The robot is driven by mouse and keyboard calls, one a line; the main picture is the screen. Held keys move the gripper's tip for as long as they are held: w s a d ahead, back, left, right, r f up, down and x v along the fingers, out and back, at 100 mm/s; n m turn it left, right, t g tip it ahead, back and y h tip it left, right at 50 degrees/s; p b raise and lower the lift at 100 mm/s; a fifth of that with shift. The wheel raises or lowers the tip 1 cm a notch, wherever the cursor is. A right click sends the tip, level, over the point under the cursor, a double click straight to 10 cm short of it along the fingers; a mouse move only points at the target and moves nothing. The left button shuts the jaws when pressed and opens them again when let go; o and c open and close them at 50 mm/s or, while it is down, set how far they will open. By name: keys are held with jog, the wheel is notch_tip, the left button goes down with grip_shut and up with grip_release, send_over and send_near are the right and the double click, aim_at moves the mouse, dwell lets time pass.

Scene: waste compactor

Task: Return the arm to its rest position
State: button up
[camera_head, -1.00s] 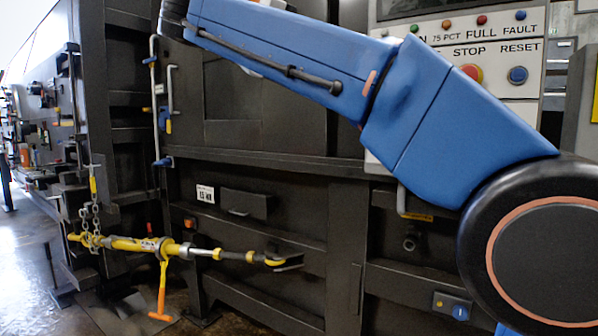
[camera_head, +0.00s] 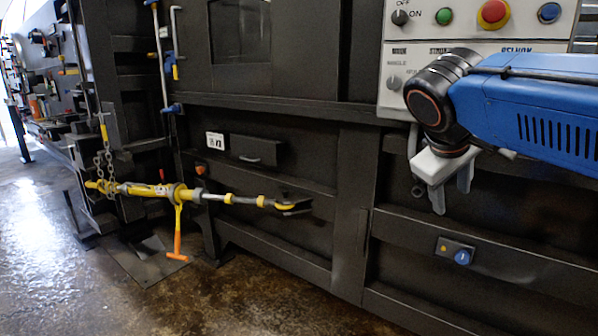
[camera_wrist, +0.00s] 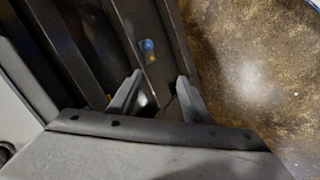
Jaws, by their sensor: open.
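My gripper (camera_head: 442,190) hangs at the right of the head view, pointing down in front of the dark compactor. It is open, with its two pale fingers apart and nothing between them. My blue arm comes in from the right edge and is folded to the wrist there. In the wrist view my gripper (camera_wrist: 160,100) shows its two fingers spread, with the dark machine front and the floor beyond them.
The control panel (camera_head: 455,30) with knobs and buttons is just above my wrist. A yellow ratchet binder (camera_head: 160,190) with chain and orange handle hangs at left. Brown floor (camera_head: 230,310) is clear in front.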

jog(key=s+f+m+y, duration=0.2)
jog(key=s+f, duration=0.5)
jog(key=f, duration=0.5)
jog(key=s+f+m+y, duration=0.2)
jog(key=s+f+y, duration=0.1)
jog(key=s+f, duration=0.5)
notch_tip(320, 180, down, 4)
jog(key=shift+s+a+r+m+g, duration=0.1)
jog(key=shift+s+a+m+g, duration=0.2)
jog(key=shift+a, duration=0.15)
